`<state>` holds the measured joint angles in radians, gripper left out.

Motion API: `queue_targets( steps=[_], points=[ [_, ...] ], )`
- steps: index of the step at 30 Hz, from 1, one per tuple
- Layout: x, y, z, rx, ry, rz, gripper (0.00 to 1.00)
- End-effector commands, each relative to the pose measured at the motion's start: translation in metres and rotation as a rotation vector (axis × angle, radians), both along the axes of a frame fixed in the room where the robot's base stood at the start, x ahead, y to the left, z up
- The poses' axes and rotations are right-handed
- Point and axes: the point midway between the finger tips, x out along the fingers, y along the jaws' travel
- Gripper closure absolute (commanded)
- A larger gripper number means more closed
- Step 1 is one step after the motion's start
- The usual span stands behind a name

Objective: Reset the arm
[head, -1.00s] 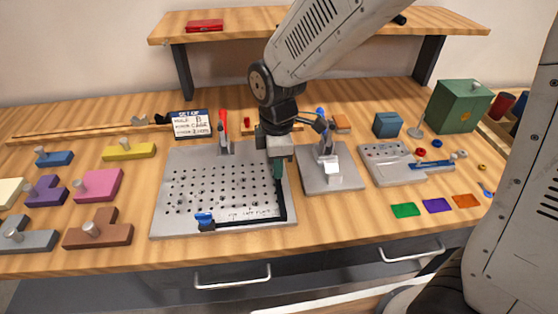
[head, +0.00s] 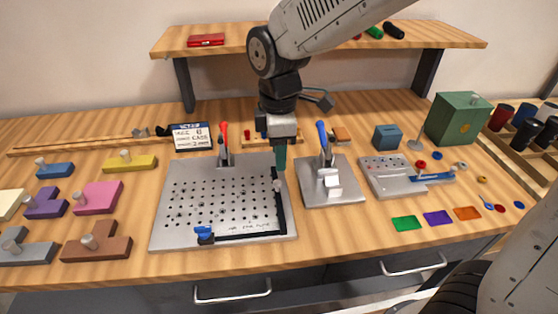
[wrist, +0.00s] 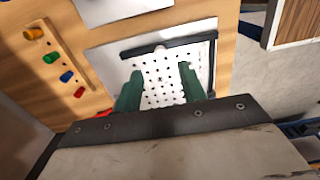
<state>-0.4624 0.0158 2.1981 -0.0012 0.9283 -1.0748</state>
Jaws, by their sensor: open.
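My gripper (head: 280,158) hangs pointing down above the right part of the perforated metal plate (head: 190,226). In the wrist view its two green fingers (wrist: 160,84) stand apart with nothing between them, over the holes of the plate. The plate has a black L-shaped fence (head: 250,235) along its front and right edges. A blue clamp (head: 204,235) sits at its front and a red-handled toggle clamp (head: 224,140) at its back. A smaller plate (head: 318,195) with a blue-handled clamp (head: 322,138) and a white block (head: 331,184) lies to the right.
Coloured blocks with pegs, such as a pink one (head: 98,197), lie on the left. A grey tray (head: 385,178), a green box (head: 458,118) and coloured tags (head: 437,217) are on the right. A wooden shelf (head: 260,38) spans the back above the bench.

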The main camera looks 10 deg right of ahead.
Motion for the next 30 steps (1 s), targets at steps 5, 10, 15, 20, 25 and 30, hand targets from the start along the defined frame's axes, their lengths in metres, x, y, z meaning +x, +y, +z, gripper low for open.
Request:
queue_targets(
  steps=[5,10,15,20,25,30],
  points=[
    [0.0,0.0,0.002,0.0,0.0,0.0,0.59],
    [0.0,0.0,0.002,0.0,0.0,0.0,0.59],
    [0.0,0.0,0.002,0.0,0.001,-0.014,0.59],
    [-0.008,-0.004,-0.001,-0.018,0.029,-0.146,0.59],
    [-0.041,-0.029,0.004,-0.06,0.076,-0.431,0.59],
    [-0.075,-0.07,0.026,-0.072,0.075,-0.754,0.59]
  ],
)
